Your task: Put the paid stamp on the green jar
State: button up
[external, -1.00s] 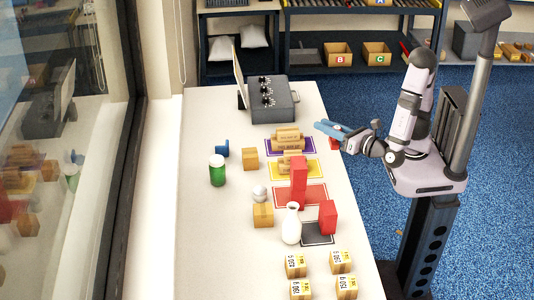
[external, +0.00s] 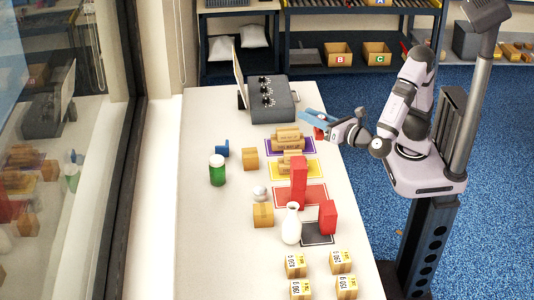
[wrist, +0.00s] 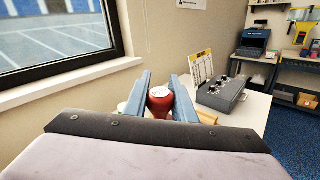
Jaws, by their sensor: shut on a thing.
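The green jar (external: 217,174) has a white lid and stands upright on the left side of the white table. My gripper (external: 313,118) is above the table's right edge, well to the right of the jar and apart from it. It is shut on a red stamp (wrist: 159,99) with a pale round top, which sits between the two blue fingers in the wrist view. In the external view only a bit of red (external: 319,134) shows below the fingers. I cannot read any word on the stamp.
A grey box with knobs (external: 270,99) stands at the back. Purple, yellow, red and dark mats with blocks line the right side. The left strip is clear.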

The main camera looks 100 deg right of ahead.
jog(key=w+b, duration=0.1)
jog(key=w, duration=1.8)
jog(key=w+d+n, duration=0.1)
jog(key=w+d, duration=0.9)
jog(key=w, duration=0.4)
notch_tip(320, 180, down, 15)
jog(key=p, duration=0.1)
jog(key=shift+r+y, duration=0.15)
jog(key=shift+y, duration=0.25)
jog(key=shift+d+f, duration=0.1)
jog(key=shift+f, duration=0.15)
jog(key=o, duration=1.1)
jog(key=shift+r, duration=0.1)
jog(key=shift+c, duration=0.2)
